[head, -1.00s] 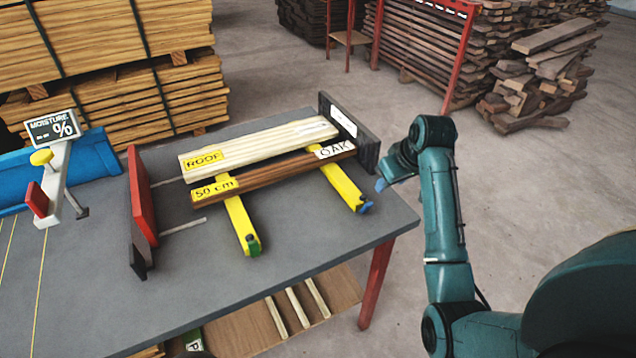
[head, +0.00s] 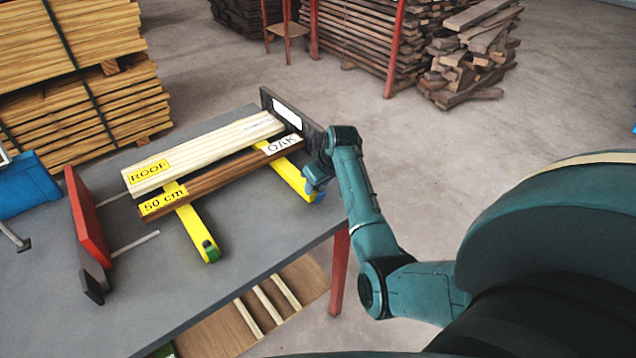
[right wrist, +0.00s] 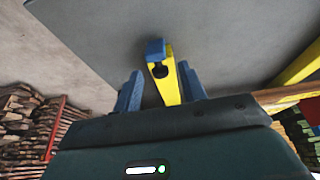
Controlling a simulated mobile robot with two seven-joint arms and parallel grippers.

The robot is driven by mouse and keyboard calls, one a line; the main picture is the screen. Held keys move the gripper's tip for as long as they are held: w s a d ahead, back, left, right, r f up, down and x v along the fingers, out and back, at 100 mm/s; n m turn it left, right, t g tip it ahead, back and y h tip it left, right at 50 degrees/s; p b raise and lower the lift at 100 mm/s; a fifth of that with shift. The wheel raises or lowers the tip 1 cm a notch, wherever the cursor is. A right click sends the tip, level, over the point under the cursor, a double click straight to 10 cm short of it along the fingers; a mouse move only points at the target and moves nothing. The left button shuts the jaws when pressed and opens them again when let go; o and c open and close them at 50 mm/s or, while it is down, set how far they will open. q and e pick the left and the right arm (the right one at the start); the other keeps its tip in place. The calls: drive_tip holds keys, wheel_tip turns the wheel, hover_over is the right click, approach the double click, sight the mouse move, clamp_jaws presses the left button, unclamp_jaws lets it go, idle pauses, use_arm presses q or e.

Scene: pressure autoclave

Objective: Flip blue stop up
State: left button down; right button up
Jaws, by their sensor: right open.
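The blue stop (head: 319,197) is at the near end of the right yellow rail (head: 293,179), close to the table's edge. In the right wrist view the blue stop (right wrist: 156,47) is a small block across the rail's tip, beside a dark round pivot. I cannot tell its exact tilt. My right gripper (head: 312,184) is just above that rail end. In the right wrist view my right gripper (right wrist: 161,88) is open and empty, its blue fingers on either side of the yellow rail with the stop beyond their tips. My left gripper is not in view.
A pale ROOF board (head: 205,150) and a dark OAK board (head: 218,180) lie across both rails. The left rail (head: 192,226) ends in a green stop (head: 210,251). A red plate (head: 88,218) stands left, a dark plate (head: 292,118) behind. The grey table (head: 150,290) is clear in front.

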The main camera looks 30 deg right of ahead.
drive_tip(key=shift+w+f, duration=0.1)
drive_tip(key=shift+f, duration=0.15)
drive_tip(key=shift+c, duration=0.4)
clamp_jaws()
